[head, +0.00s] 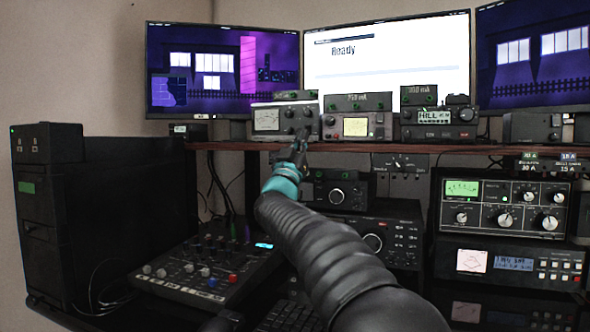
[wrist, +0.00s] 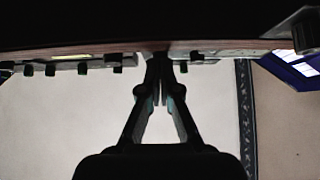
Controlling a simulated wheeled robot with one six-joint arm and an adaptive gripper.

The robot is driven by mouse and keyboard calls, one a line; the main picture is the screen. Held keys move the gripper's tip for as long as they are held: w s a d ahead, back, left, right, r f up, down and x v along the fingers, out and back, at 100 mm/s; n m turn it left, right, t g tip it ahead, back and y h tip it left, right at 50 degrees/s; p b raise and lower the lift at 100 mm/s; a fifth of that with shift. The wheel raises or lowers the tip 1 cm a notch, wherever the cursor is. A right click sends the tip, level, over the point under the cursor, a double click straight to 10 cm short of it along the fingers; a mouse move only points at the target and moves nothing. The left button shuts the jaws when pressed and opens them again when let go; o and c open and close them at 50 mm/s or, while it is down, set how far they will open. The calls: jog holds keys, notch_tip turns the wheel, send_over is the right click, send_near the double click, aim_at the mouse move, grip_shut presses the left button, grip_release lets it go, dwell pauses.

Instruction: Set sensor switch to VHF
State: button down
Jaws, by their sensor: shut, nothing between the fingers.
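My gripper (head: 301,138) reaches up over the shelf edge, in front of the lower right part of a grey meter unit (head: 267,119) with a pale dial and dark knobs. In the wrist view my gripper (wrist: 161,62) has its two fingers together, with nothing between them. The fingertips overlap the shelf edge and a row of dark knobs (wrist: 84,67). I cannot tell whether they touch a knob. No label reading sensor or VHF is legible, so I cannot tell which knob is the sensor switch or how it is set.
The brown shelf (head: 231,146) also carries a unit with a yellowish dial (head: 356,128) and a small radio (head: 437,122). A switch box (head: 400,166) hangs beneath it. Monitors (head: 387,62) stand behind. A mixer (head: 208,270) and radio (head: 385,240) sit below.

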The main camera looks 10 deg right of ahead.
jog(key=b+v, duration=0.2)
jog(key=v, duration=0.9)
jog(key=shift+w+d+f, duration=0.15)
jog(key=shift+w+f, duration=0.15)
jog(key=shift+f, duration=0.15)
jog(key=shift+s, duration=0.15)
